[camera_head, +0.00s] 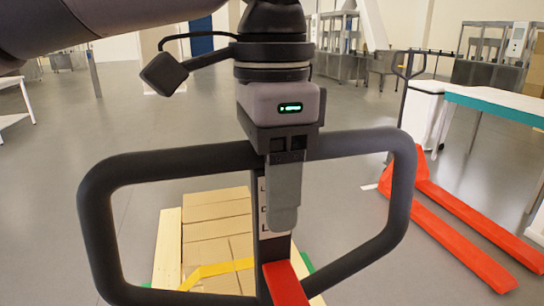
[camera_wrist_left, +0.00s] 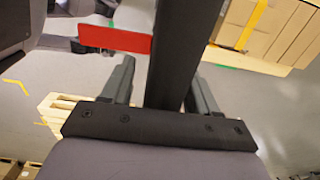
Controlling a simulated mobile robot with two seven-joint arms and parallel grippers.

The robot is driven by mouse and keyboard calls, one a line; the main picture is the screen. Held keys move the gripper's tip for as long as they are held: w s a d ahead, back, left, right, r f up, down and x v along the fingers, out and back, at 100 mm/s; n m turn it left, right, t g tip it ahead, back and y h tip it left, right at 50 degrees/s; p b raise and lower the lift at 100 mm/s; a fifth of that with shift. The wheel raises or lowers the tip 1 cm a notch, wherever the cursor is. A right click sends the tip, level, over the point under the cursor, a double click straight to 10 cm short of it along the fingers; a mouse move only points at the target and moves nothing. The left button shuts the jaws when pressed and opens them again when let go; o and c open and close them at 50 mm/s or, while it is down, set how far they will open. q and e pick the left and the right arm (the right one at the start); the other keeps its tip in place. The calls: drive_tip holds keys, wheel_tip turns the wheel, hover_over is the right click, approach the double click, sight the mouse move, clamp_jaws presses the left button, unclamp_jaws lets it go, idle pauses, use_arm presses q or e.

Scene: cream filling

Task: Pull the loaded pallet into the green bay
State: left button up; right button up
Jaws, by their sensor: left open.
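The black loop handle (camera_head: 97,225) of a pallet jack fills the front of the head view, with a red part (camera_head: 285,284) below it. My left gripper (camera_head: 283,205) hangs over the handle's top bar and points down. In the left wrist view its open fingers (camera_wrist_left: 163,85) stand either side of a dark bar (camera_wrist_left: 185,50), with a gap visible on at least one side. The loaded pallet (camera_head: 166,250) carries cardboard boxes (camera_head: 217,225) with a yellow strap; the handle partly hides it. Small green floor marks (camera_head: 307,262) show beside it; the full bay cannot be seen. My right gripper is out of view.
A second red pallet jack (camera_head: 455,235) stands at the right, near a white table with a green edge (camera_head: 495,105). A bare wooden pallet (camera_wrist_left: 62,105) lies at the left in the wrist view. Open grey floor (camera_head: 60,150) stretches to the left.

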use_arm(q)
drive_tip(key=shift+f, duration=0.25)
clamp_jaws()
idle(1.3)
idle(1.7)
